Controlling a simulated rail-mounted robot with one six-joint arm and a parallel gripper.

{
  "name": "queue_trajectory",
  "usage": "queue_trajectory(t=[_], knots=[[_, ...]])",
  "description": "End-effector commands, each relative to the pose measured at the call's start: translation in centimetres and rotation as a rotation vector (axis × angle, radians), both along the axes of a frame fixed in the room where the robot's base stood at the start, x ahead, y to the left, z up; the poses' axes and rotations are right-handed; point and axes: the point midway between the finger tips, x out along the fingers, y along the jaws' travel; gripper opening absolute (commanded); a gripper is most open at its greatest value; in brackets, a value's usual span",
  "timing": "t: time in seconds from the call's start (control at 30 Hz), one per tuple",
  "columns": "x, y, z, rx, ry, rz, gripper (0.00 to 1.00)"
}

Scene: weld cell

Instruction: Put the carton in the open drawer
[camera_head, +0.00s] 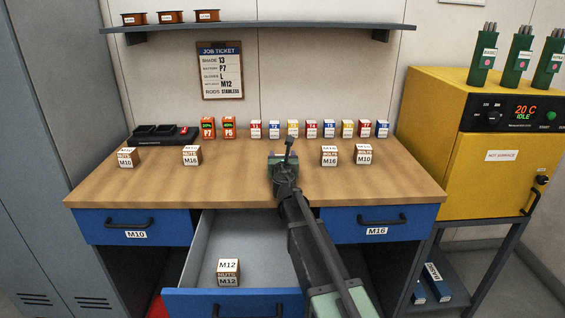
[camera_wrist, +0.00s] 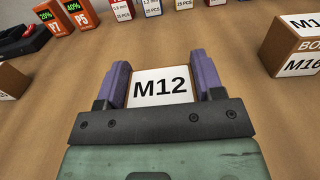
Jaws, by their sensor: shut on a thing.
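My gripper (camera_head: 287,160) is over the middle of the bench top. In the wrist view its purple fingers (camera_wrist: 161,75) are shut on a carton (camera_wrist: 160,86) with a white top marked M12. In the head view my arm hides this carton, and I cannot tell if it touches the bench. The open drawer (camera_head: 265,240) is below the bench's front edge, in the middle, with a blue front and grey inside. A carton marked M12 NUTS (camera_head: 228,272) stands in the drawer toward its front. My arm crosses over the drawer's right side and hides part of it.
On the bench (camera_head: 235,180) stand an M10 carton (camera_head: 128,157) and an M16 carton (camera_head: 192,155) at left, and an M16 carton (camera_head: 329,155) and another M10 carton (camera_head: 364,154) at right. Small boxes and two orange batteries (camera_head: 208,128) line the back. A yellow oven (camera_head: 480,150) stands right.

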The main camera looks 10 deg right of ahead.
Motion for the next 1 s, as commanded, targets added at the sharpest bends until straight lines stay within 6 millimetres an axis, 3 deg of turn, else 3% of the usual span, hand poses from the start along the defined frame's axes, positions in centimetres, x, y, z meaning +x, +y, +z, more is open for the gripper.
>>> queue_trajectory(t=[0.13, 0.17, 0.3, 0.67, 0.77, 1.0], knots=[[0.0, 0.0, -0.5, 0.000, 0.000, 0.000, 0.23], [0.0, 0.0, -0.3, 0.000, 0.000, 0.000, 0.66], [0.0, 0.0, -0.3, 0.000, 0.000, 0.000, 0.87], [-0.2, 0.0, 0.2, 0.000, 0.000, 0.000, 0.87], [-1.9, 0.4, 0.1, 0.000, 0.000, 0.001, 0.87], [-8.1, 1.7, 0.1, 0.000, 0.000, 0.001, 0.87]])
